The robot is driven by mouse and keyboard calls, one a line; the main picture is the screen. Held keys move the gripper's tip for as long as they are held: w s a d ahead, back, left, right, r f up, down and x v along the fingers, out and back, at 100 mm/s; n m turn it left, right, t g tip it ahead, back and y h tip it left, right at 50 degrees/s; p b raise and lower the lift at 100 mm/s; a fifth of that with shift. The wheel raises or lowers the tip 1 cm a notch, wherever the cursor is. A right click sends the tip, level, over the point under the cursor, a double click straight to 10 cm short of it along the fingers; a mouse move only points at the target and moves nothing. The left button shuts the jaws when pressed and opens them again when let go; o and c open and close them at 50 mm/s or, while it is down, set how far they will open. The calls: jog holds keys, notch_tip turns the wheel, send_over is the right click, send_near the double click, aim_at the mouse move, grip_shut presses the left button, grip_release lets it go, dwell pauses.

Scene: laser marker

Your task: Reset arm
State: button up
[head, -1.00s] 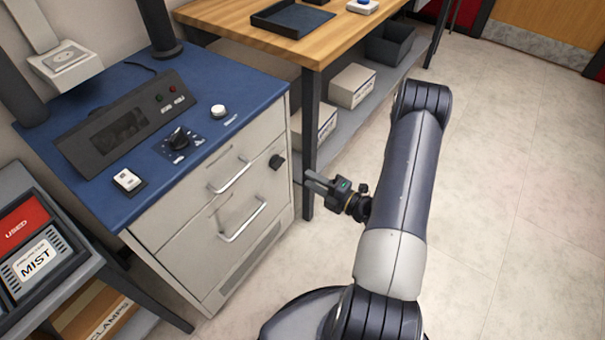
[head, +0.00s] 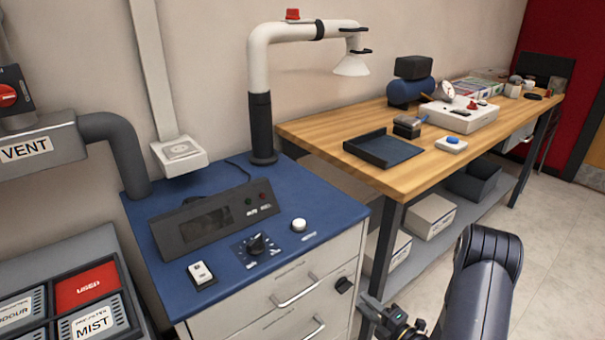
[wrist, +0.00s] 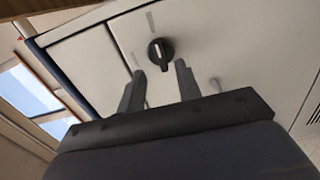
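My arm rises at the lower right of the head view. My gripper (head: 368,308) points left towards the front of the blue-topped cabinet (head: 330,212). In the wrist view the two fingers of my gripper (wrist: 160,78) stand apart with nothing between them. A black rotary knob (wrist: 161,54) on the pale cabinet front shows just beyond the fingertips, apart from them as far as I can tell. The knob (head: 344,285) also shows in the head view, up and left of my gripper.
The blue top carries a control panel (head: 212,219), a dial (head: 257,245), a white button (head: 299,225) and a white switch (head: 201,273). A wooden workbench (head: 410,180) with a dark tray (head: 383,150) stands behind. Bare floor lies to the right.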

jog(key=x, duration=0.6)
jog(key=shift+s, duration=0.1)
send_near(349, 289)
jog(key=x, duration=0.9)
jog(key=shift+f+b, duration=0.1)
jog(key=shift+b, duration=0.25)
jog(key=shift+s+d+n+b, duration=0.2)
jog(key=shift+n+b, duration=0.2)
jog(key=shift+n, duration=0.6)
jog(key=n+b, duration=0.1)
jog(key=n, duration=0.2)
jog(key=shift+n+b, duration=0.65)
jog(key=shift+n, duration=0.65)
